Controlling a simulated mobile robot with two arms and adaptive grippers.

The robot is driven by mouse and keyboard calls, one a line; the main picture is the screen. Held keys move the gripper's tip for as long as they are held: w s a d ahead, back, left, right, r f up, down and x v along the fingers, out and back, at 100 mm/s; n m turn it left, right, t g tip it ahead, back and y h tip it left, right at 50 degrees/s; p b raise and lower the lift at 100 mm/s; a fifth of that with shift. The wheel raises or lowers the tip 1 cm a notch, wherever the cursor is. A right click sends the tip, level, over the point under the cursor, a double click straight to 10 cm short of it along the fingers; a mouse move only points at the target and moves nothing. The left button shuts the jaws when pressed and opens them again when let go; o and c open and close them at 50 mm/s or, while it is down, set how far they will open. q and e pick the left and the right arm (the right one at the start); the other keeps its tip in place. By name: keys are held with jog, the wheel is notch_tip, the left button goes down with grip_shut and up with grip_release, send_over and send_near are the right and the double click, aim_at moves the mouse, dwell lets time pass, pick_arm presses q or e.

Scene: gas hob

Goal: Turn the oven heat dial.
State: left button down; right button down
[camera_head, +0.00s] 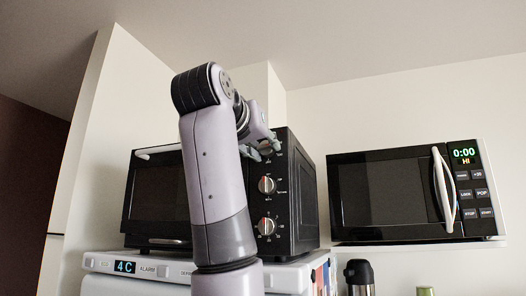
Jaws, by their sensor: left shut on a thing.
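The middle dial (267,185) and the bottom dial (266,226) are in plain view, each with a light pointer bar. My left gripper (267,148) is at the top of the dial panel, shut on the top dial there. The gripper's fingers cover most of that dial, so its pointer angle cannot be read. My left arm crosses in front of the oven door and hides part of it. My right gripper is not in view.
The white appliance (160,267) below has a lit display reading 4 C. A microwave (392,190) with a white handle and green display stands to the right. A dark flask (359,275) and a green-topped item (425,291) are below it. A white panel stands left.

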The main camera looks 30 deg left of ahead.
pick_arm(q)
jog(key=m+b, duration=0.1)
jog(key=m, duration=0.2)
jog(key=shift+s+a+m, duration=0.1)
jog(key=shift+m, duration=0.2)
jog(key=shift+r+m, duration=0.15)
jog(key=shift+m, duration=1.75)
jog(key=c, duration=1.2)
grip_release()
jog(key=shift+c, duration=0.2)
